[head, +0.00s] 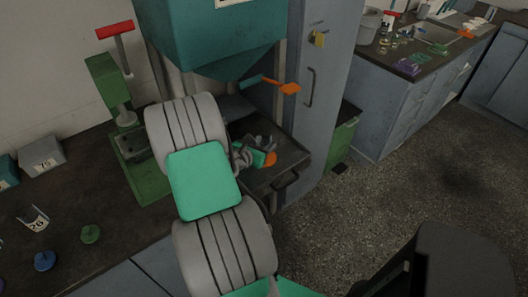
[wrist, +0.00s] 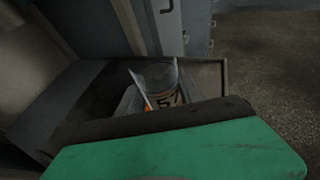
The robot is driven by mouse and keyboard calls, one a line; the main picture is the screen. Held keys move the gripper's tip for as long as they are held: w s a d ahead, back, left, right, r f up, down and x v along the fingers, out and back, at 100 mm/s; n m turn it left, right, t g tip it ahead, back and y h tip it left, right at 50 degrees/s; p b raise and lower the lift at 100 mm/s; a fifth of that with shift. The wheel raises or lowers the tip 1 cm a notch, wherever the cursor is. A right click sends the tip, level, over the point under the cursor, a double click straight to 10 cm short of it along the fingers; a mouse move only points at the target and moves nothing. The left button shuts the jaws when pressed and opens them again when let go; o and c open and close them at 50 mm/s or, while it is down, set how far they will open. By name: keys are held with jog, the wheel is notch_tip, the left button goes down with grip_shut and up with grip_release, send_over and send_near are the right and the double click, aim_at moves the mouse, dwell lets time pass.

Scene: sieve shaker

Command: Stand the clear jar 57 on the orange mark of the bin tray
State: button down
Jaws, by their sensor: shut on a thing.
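The clear jar 57 (wrist: 160,76) shows in the wrist view, with a pale label bearing dark digits. It looks upright over the bin tray (wrist: 210,72). My gripper (head: 258,151) is shut on the jar; its fingers are mostly hidden behind my own wrist. In the head view the jar is hard to make out. The dark bin tray (head: 290,172) sits below the teal hopper. Part of the orange mark (head: 270,159) shows just right of my gripper. I cannot tell whether the jar touches the tray.
The teal hopper (head: 210,35) with an orange-handled lever (head: 288,88) hangs above the tray. A grey cabinet (head: 325,90) stands close on the right. A green press (head: 135,150) and a grey bin labelled 75 (head: 42,155) stand on the left bench. Open floor lies right.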

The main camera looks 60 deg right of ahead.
jog(key=shift+w+d+f, duration=0.1)
jog(key=shift+d+f, duration=0.1)
jog(key=shift+f, duration=0.75)
jog(key=shift+d+f, duration=0.15)
jog(key=shift+f, duration=0.75)
jog(key=shift+f, duration=0.2)
jog(key=c, duration=0.8)
grip_release()
jog(key=shift+o, duration=0.2)
jog(key=shift+r, duration=0.1)
jog(key=shift+a+r, duration=0.1)
jog(key=shift+r, duration=0.1)
jog(key=v, duration=1.2)
jog(key=shift+f, duration=0.15)
